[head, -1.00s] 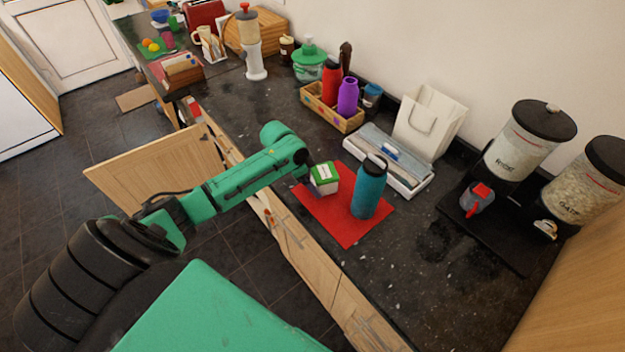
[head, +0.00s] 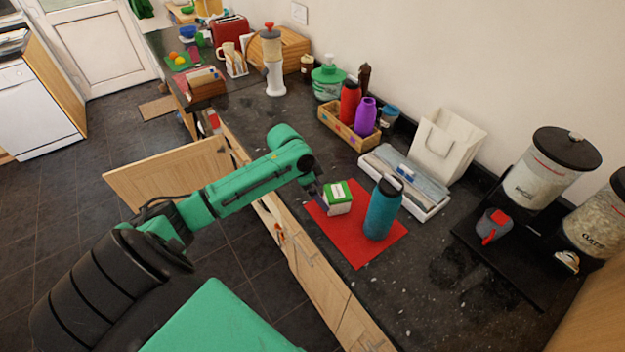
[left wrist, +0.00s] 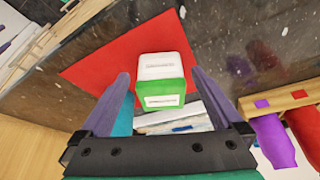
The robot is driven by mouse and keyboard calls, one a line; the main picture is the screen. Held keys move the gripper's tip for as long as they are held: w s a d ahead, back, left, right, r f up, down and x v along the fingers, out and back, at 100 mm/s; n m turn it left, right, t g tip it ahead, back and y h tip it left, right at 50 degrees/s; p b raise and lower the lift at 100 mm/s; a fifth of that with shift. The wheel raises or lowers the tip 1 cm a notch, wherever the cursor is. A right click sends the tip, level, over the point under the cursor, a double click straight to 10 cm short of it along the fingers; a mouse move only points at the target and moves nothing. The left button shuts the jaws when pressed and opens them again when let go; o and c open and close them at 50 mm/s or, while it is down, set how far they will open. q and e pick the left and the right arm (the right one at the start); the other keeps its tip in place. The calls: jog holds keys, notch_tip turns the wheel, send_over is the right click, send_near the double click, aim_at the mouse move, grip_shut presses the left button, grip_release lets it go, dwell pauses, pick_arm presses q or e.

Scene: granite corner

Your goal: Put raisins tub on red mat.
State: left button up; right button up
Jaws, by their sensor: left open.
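The raisins tub (head: 338,199), white with a green lid, sits on the red mat (head: 352,246) near its back left part. It also shows in the left wrist view (left wrist: 162,68), with the mat (left wrist: 110,65) around it; its label is too small to read. My left gripper (head: 322,199) is open beside the tub in the head view. In the left wrist view its fingers (left wrist: 163,92) lie to either side of the tub's near end, with gaps visible. My right gripper is not in view.
A teal bottle (head: 382,209) stands on the mat just right of the tub. A white tray (head: 405,180) lies behind it, and a wooden box (head: 348,128) with bottles stands farther back. A cupboard door (head: 165,178) hangs open below the counter.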

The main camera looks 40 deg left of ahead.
pick_arm(q)
jog(key=b+v, duration=0.1)
jog(key=v, duration=0.6)
jog(key=shift+r, duration=0.15)
jog(key=shift+s, duration=0.15)
